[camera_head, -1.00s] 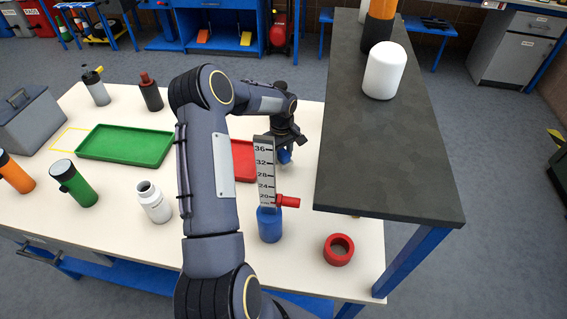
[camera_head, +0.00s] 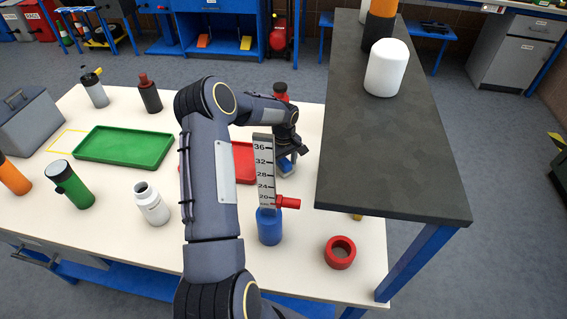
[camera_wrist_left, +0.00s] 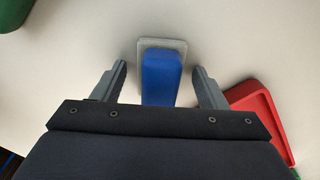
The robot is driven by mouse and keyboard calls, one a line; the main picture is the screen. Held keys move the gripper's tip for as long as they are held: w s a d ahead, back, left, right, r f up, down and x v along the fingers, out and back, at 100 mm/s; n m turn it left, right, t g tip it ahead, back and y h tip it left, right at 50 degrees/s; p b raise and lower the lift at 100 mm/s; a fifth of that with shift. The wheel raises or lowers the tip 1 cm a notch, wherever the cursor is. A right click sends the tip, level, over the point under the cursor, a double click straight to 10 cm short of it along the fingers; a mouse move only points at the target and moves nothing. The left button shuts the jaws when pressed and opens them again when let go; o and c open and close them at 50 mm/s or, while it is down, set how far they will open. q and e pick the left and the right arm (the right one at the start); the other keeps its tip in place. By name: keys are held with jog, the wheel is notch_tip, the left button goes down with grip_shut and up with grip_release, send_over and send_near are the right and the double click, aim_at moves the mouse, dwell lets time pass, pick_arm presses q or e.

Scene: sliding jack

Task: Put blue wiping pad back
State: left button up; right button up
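The blue wiping pad (camera_wrist_left: 161,77) is a blue block on a pale grey base, lying on the white table top in the left wrist view. It also shows partly hidden below my gripper in the head view (camera_head: 285,166). My left gripper (camera_wrist_left: 163,80) is open. Its two fingers stand on either side of the blue block, with a visible gap on both sides. In the head view my left gripper (camera_head: 290,152) is low over the table, just left of the dark shelf. My right gripper is not in view.
A red tray (camera_head: 243,160) lies partly behind my arm, close to the pad. A blue bottle with a height scale (camera_head: 269,226) and a red ring (camera_head: 340,252) stand nearer. The raised dark shelf (camera_head: 385,165) borders the right. A green tray (camera_head: 122,146) lies left.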

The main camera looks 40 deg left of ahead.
aim_at(283, 160)
pick_arm(q)
jog(key=shift+r, duration=0.1)
jog(key=shift+r+p, duration=0.35)
notch_tip(283, 160, up, 12)
jog(key=p, duration=0.5)
jog(key=shift+f+p, duration=0.25)
jog(key=shift+p, duration=0.05)
jog(key=shift+s+f, duration=0.1)
